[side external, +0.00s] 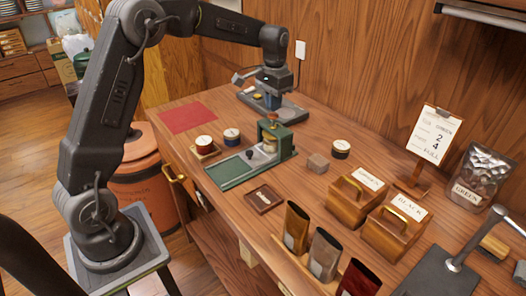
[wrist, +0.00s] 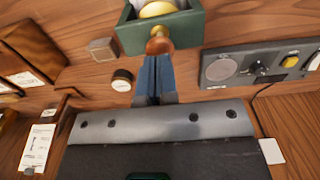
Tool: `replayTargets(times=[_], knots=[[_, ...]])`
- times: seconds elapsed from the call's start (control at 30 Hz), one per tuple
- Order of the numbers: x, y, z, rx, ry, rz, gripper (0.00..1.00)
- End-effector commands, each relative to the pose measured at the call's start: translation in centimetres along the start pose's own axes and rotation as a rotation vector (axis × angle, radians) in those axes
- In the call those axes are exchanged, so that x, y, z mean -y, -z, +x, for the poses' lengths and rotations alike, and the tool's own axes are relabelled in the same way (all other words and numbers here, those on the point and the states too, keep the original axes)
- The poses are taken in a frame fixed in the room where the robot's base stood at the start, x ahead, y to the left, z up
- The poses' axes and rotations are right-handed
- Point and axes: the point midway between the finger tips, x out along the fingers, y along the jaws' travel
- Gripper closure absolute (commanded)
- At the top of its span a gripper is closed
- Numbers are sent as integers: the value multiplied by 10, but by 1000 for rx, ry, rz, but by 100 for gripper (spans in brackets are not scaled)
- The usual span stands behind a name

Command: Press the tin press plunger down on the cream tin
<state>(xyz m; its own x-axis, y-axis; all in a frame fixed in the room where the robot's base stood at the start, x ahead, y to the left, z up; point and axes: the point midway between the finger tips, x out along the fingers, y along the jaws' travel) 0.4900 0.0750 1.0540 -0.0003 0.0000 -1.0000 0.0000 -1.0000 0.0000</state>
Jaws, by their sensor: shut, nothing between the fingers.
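The green tin press (side external: 282,146) stands mid-table, with its wooden plunger knob (side external: 272,116) on top. The knob also shows in the wrist view (wrist: 158,46). A pale yellow round piece (wrist: 157,9) shows in the press beyond the knob; it may be the cream tin, but I cannot tell for sure. My gripper (side external: 271,102) points down above the knob, with its blue fingers shut and empty. In the wrist view the fingertips (wrist: 156,60) appear close to the knob; I cannot tell whether they touch it.
A grey machine (side external: 289,112) with a dial and lever stands behind the press. Tins (side external: 204,142) (side external: 232,136) stand left, another tin (side external: 341,149) right, near a small block (side external: 318,163). Wooden boxes (side external: 348,203) and pouches (side external: 325,254) fill the right front. The red mat (side external: 188,117) is clear.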

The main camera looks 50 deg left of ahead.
Motion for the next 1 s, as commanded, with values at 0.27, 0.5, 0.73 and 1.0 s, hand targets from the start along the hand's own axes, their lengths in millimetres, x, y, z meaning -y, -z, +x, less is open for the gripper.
replayTargets(times=[0.27, 0.5, 0.73, 1.0], knots=[[0, 0, 9, 0, 0, 0, 100], [0, 0, 16, 1, 0, 0, 100], [0, 0, 22, 0, 0, 0, 100], [0, 0, 28, 0, 0, 0, 100]])
